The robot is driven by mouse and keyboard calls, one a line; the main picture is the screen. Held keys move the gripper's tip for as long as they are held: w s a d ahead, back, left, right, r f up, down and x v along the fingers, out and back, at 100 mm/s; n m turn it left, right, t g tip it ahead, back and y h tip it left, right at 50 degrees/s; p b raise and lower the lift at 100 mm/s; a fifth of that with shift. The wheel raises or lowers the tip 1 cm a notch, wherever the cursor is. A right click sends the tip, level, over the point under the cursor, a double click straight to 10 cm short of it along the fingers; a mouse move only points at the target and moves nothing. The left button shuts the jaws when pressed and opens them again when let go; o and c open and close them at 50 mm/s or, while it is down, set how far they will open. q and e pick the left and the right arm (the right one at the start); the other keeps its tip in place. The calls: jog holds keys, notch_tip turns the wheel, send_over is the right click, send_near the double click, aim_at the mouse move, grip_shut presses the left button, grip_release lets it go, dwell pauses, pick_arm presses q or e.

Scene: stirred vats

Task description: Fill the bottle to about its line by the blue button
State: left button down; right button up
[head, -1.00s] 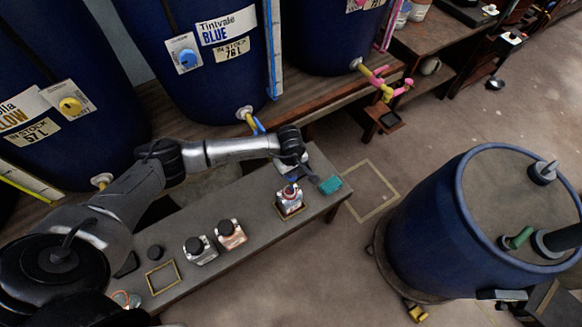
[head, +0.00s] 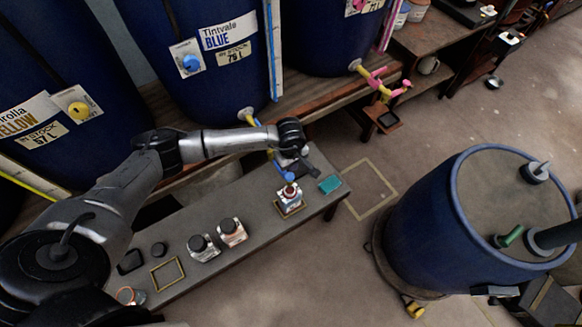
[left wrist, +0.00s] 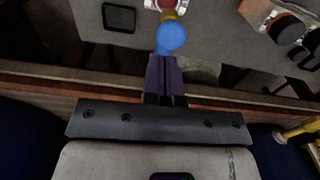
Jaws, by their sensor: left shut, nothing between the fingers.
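The bottle (head: 289,198), squarish with a pinkish-red top, stands upright in a yellow-edged square near the right end of the bench. It shows only in part at the top of the left wrist view (left wrist: 163,4). The round blue button (head: 289,177) is just above the bottle, on a blue spout from the Tintvale Blue vat (head: 205,60); it is a blue ball in the left wrist view (left wrist: 171,36). My left gripper (left wrist: 164,60) is shut and empty, its tips right by the button; I cannot tell whether they touch. The bottle's line and level are not readable.
Two dark-capped bottles (head: 203,247) (head: 231,231) stand left on the grey bench (head: 240,190). An empty yellow-edged square (head: 167,274) lies further left. A teal block (head: 329,185) sits at the bench's right end. A large blue drum (head: 420,235) stands on the floor at right.

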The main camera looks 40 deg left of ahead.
pick_arm(q)
notch_tip(320, 180, up, 9)
jog(key=shift+a+p, duration=0.15)
jog(key=shift+p, duration=0.25)
jog(key=shift+w, duration=0.1)
dwell(0.4)
dwell(0.4)
jog(key=shift+s+d+r, duration=0.3)
jog(key=shift+s+r, duration=0.3)
jog(key=shift+r, duration=0.2)
jog(key=shift+f, duration=0.1)
jog(key=b, duration=0.2)
send_near(290, 176)
notch_tip(290, 176, down, 5)
jog(key=shift+w+f, duration=0.1)
jog(key=shift+f, duration=1.2)
